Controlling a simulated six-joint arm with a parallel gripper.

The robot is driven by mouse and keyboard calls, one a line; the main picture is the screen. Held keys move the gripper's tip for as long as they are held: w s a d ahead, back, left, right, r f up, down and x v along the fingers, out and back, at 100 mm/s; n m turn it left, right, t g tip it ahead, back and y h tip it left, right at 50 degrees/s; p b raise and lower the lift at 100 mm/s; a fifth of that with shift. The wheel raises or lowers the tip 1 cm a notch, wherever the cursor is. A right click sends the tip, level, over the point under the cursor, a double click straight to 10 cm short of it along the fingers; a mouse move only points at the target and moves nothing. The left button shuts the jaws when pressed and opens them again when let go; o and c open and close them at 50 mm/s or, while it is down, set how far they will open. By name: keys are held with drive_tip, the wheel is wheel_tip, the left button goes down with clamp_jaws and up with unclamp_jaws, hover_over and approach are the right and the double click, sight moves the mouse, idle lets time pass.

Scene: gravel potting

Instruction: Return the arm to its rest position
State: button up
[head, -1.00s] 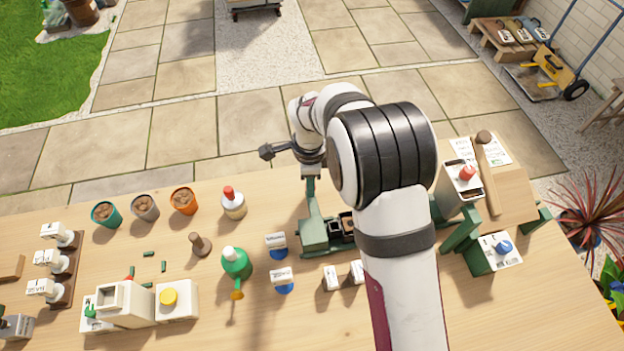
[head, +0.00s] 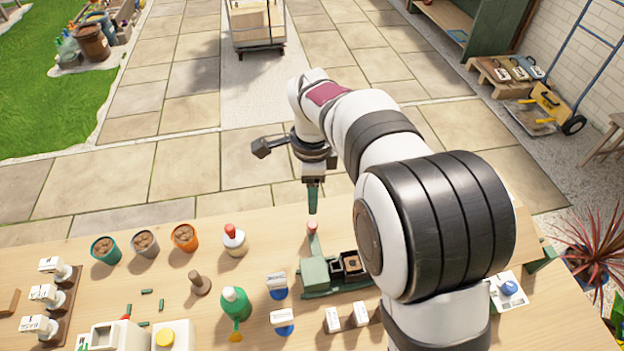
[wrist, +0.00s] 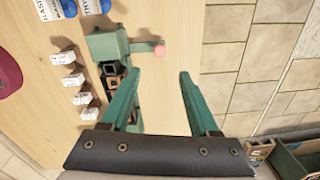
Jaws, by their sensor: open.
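My gripper (wrist: 158,88) shows in the wrist view with its two green fingers wide apart and nothing between them. In the head view my gripper (head: 313,198) hangs from the wrist just beyond the far side of the green press-like device, above the table's far edge. The green device (head: 318,278) has a lever with a pink-red knob and a dark square tray with brown pots or soil beside it. My upper arm hides part of the right side of the table.
White labelled blocks (head: 332,320) stand at the front.

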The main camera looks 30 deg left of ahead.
wheel_tip(320, 180, up, 4)
drive_tip(key=shift+s+f, duration=0.1)
idle(0.4)
drive_tip(key=s+d+r+n, duration=0.1)
drive_tip(key=d+r, duration=0.3)
drive_tip(key=d, duration=1)
drive_tip(key=s+d+f+n+y, duration=0.1)
drive_tip(key=s+d+f+n, duration=0.2)
drive_tip(key=s+d, duration=1.3)
drive_tip(key=shift+s+n+g, duration=0.3)
drive_tip(key=shift+s+n, duration=0.3)
drive_tip(key=shift+s, duration=0.3)
drive_tip(key=shift+o, duration=0.2)
drive_tip(key=shift+d, duration=0.1)
